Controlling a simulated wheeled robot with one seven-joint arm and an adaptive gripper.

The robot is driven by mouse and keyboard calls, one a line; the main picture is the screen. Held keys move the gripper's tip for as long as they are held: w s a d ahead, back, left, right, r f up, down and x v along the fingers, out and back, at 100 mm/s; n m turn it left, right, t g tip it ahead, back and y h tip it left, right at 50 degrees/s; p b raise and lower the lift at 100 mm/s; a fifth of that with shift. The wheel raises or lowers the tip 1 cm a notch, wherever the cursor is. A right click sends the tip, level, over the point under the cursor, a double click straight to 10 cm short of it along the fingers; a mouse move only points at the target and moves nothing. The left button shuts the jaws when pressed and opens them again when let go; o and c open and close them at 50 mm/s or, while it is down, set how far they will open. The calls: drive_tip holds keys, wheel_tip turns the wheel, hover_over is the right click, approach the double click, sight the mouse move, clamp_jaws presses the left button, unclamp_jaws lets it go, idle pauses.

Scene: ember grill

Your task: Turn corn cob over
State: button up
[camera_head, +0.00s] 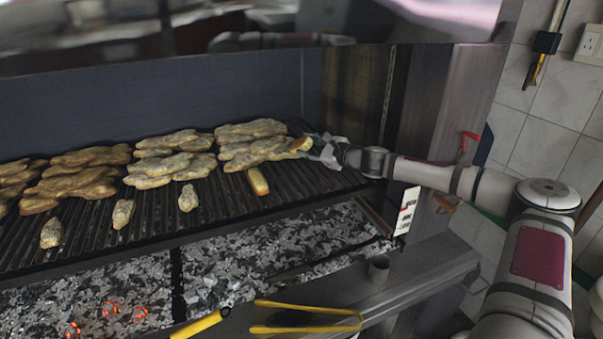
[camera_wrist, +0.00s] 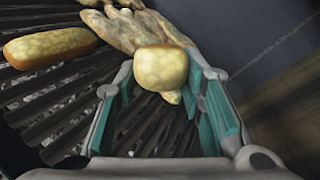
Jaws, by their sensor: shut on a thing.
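A yellow corn cob (camera_wrist: 160,72) with browned edges sits between the fingers of my gripper (camera_wrist: 165,105); the wrist view looks at it end-on. In the head view this cob (camera_head: 300,144) shows at the right end of the grill, beside the rightmost meat pile. My gripper (camera_head: 322,149) is shut on it, reaching in from the right. A second corn cob (camera_head: 258,181) lies on the grate in front of that pile. It also shows at the left of the wrist view (camera_wrist: 48,47). The held cob's underside is hidden, so I cannot tell whether it touches the grate.
Several piles of meat pieces (camera_head: 165,160) cover the back of the grate (camera_head: 300,184), with small pieces along its front. Embers (camera_head: 120,300) lie below. Yellow-handled tongs (camera_head: 305,318) rest at the front. A dark side wall (camera_head: 350,90) stands close behind my gripper.

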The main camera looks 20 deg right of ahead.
drive_tip(key=m, duration=0.1)
drive_tip(key=m+h, duration=0.1)
drive_tip(key=m, duration=0.1)
drive_tip(key=m+h, duration=0.1)
drive_tip(key=m, duration=0.1)
drive_tip(key=shift+a+r+t, duration=0.1)
drive_tip(key=shift+a+t, duration=0.15)
drive_tip(key=shift+t, duration=0.05)
drive_tip(key=m+h, duration=0.1)
drive_tip(key=m, duration=0.1)
drive_tip(key=m+h, duration=0.1)
drive_tip(key=m, duration=0.1)
drive_tip(key=m+h, duration=0.1)
drive_tip(key=shift+w+a+r+m, duration=0.1)
drive_tip(key=shift+a+r+m, duration=0.15)
drive_tip(key=shift+m, duration=0.15)
drive_tip(key=shift+h, duration=0.3)
drive_tip(key=w+f, duration=0.1)
drive_tip(key=f, duration=0.1)
drive_tip(key=w+f, duration=0.1)
drive_tip(key=shift+d+f, duration=0.1)
drive_tip(key=shift+f, duration=0.95)
drive_tip(key=o, duration=0.7)
drive_tip(key=o, duration=0.6)
drive_tip(key=shift+c, duration=0.2)
